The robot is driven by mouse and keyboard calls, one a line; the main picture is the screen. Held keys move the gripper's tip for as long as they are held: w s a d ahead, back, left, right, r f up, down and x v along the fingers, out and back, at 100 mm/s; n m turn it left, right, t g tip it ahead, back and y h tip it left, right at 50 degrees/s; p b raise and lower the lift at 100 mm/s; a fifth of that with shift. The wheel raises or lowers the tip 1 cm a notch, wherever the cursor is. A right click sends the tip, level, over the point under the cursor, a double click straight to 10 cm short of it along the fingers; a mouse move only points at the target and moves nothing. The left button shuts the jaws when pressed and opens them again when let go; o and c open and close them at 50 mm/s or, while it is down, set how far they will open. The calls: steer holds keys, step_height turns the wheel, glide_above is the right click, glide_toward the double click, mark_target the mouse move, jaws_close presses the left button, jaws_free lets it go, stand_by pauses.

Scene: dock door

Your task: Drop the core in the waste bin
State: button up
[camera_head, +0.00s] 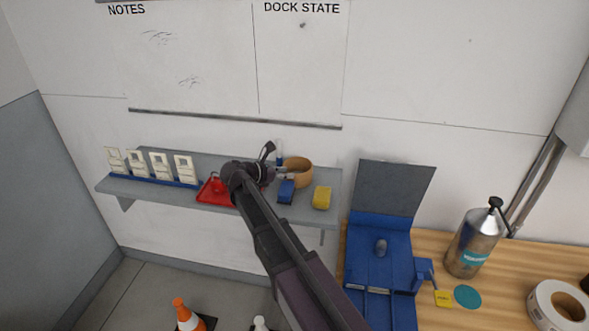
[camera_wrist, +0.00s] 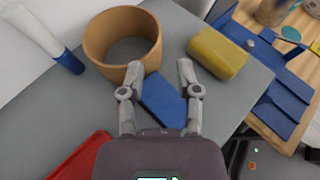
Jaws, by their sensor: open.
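The core, a brown cardboard ring (camera_head: 300,178), stands on the grey wall shelf (camera_head: 150,190), open side up and empty. In the wrist view the core (camera_wrist: 101,62) is at the upper left, just ahead of my left finger. My gripper (camera_wrist: 160,68) is open above the shelf, with a blue block (camera_wrist: 163,101) showing between and below its fingers. Nothing is held. In the head view my gripper (camera_head: 277,163) is at the left side of the core, partly hidden by my arm. No waste bin is visible in either view.
A yellow block (camera_head: 322,197), a red tray (camera_head: 215,191) and a white-and-blue marker (camera_wrist: 42,38) are close by on the shelf. White cards (camera_head: 160,165) stand at its left. A wooden bench (camera_head: 510,262) at right holds a metal bottle (camera_head: 476,243) and white roll (camera_head: 545,300).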

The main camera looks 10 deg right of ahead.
steer(key=shift+p+v, duration=0.4)
steer(key=shift+v, duration=1.2)
steer(key=shift+o, duration=0.2)
